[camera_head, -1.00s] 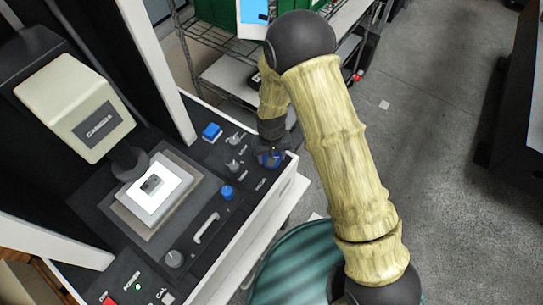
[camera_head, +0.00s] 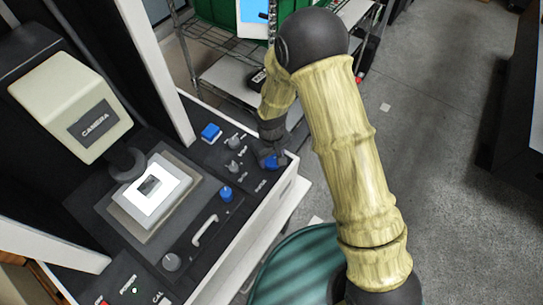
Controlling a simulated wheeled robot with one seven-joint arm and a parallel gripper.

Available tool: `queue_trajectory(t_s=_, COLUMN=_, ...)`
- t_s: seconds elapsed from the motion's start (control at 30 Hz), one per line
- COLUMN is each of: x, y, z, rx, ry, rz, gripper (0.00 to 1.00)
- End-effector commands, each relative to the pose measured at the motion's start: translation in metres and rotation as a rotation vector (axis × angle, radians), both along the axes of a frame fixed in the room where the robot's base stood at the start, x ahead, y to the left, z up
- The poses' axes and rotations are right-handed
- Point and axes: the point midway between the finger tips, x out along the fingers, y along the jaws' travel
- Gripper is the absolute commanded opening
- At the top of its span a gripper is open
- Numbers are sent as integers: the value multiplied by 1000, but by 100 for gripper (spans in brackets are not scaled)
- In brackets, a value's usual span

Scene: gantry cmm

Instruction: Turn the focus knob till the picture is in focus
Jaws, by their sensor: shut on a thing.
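My gripper (camera_head: 267,150) points down at the far right corner of the machine's control panel. It is shut on a blue knob (camera_head: 272,162), which is partly hidden by the fingers. Its label is too small to read. The cream camera head (camera_head: 72,102), marked CAMERA, stands over a bright lit stage (camera_head: 142,206) with a small dark part (camera_head: 149,185) on it. A screen (camera_head: 252,12) at the top edge shows plain blue in its visible piece; most of it is cut off, so I cannot tell the focus.
A wire rack (camera_head: 215,65) with green bins stands behind. Grey floor lies open at right.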

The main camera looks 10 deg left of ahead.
Motion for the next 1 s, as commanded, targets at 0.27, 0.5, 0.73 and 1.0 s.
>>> queue_trajectory(t_s=0.27, x=0, y=0, z=0, rx=1, ry=-1, rz=-1, gripper=75)
queue_trajectory(t_s=0.5, x=0, y=0, z=3, rx=1, ry=-1, rz=-1, gripper=75)
queue_trajectory(t_s=0.73, x=1, y=1, z=24, rx=3, ry=-5, rz=-1, gripper=75)
queue_trajectory(t_s=1.0, x=1, y=1, z=68, rx=3, ry=-5, rz=-1, gripper=75)
